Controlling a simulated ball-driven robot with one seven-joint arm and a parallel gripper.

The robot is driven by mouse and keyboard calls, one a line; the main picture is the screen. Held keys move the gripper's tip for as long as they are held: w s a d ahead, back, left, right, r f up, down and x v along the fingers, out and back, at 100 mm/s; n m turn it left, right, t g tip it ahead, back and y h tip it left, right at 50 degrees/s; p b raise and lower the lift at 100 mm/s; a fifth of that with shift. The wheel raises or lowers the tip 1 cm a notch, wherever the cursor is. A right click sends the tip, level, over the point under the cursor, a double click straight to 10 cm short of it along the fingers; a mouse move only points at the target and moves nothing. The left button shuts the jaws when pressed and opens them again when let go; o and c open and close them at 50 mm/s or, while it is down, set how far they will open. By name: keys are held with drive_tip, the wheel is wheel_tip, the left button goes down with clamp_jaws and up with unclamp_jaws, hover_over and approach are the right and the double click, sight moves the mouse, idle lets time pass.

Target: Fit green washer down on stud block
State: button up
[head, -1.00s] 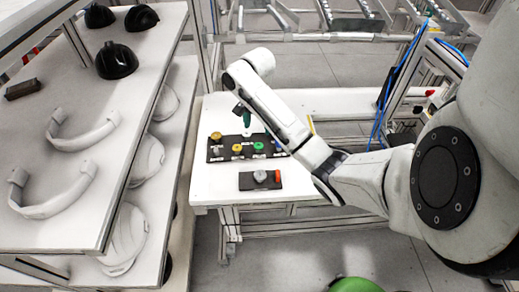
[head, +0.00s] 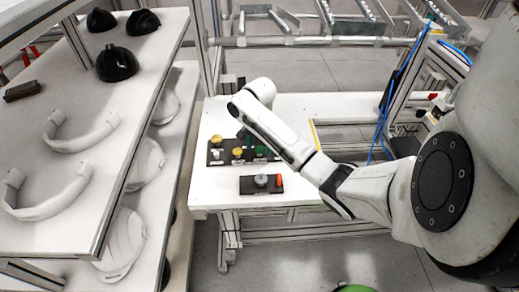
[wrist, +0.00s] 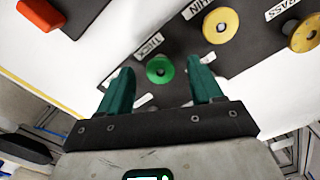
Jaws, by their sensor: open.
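The green washer (wrist: 160,69) is a small ring on the dark rack, beside a label reading THICK, in the wrist view. It also shows in the head view (head: 260,149), close to my arm. My gripper (wrist: 163,74) has two teal fingers spread apart, one on each side of the washer in the picture, with nothing between them held. Its height above the washer is hard to judge. The stud block (head: 248,187) is a dark plate at the table's front with a grey round part and an orange end; in the wrist view only its orange end (wrist: 40,14) and dark corner show.
The dark rack (wrist: 105,70) also holds yellow washers (wrist: 220,25), one labelled THIN and one BRASS (wrist: 303,33). The white table (head: 215,115) has free room. Shelves with black helmet shells (head: 117,62) stand left.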

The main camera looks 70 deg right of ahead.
drive_tip(key=shift+f, duration=0.25)
idle(0.5)
drive_tip(key=c, duration=1.1)
drive_tip(key=shift+r, duration=0.2)
